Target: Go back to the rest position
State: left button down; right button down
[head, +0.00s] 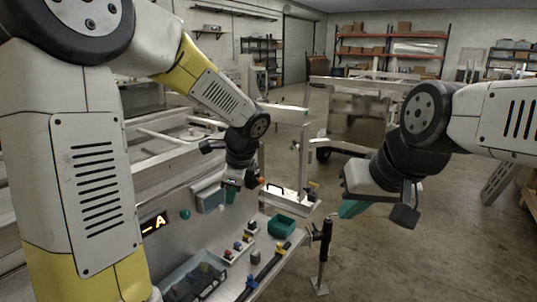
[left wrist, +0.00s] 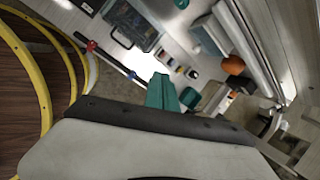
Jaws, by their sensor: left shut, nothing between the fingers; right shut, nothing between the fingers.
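My left gripper (head: 231,195) hangs over the work panel, its teal fingers pointing down and partly hidden by the wrist. In the left wrist view its teal fingers (left wrist: 162,92) are together with nothing between them. My right gripper (head: 350,209) is in the air right of the panel, above the floor. Its teal fingers are closed and empty. Both grippers are apart from the objects on the panel.
The work panel holds a green bin (head: 282,226), a grey tray (head: 179,279) with dark items, and a lit display (head: 153,222). A black and metal stand (head: 323,250) rises right of it. Aluminium trailer frames (head: 170,140) stand behind.

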pick_arm(q)
jog(key=s+a+r+n+t+h, duration=0.1)
jog(key=s+r+n, duration=0.3)
jog(key=s+n, duration=0.5)
jog(key=s+a+r+n+t+h, duration=0.1)
jog(key=s+r+n+h, duration=0.3)
jog(key=s+n, duration=0.5)
jog(key=shift+s+a+r+t, duration=0.25)
jog(key=shift+a+r+t, duration=0.15)
jog(key=shift+a, duration=0.2)
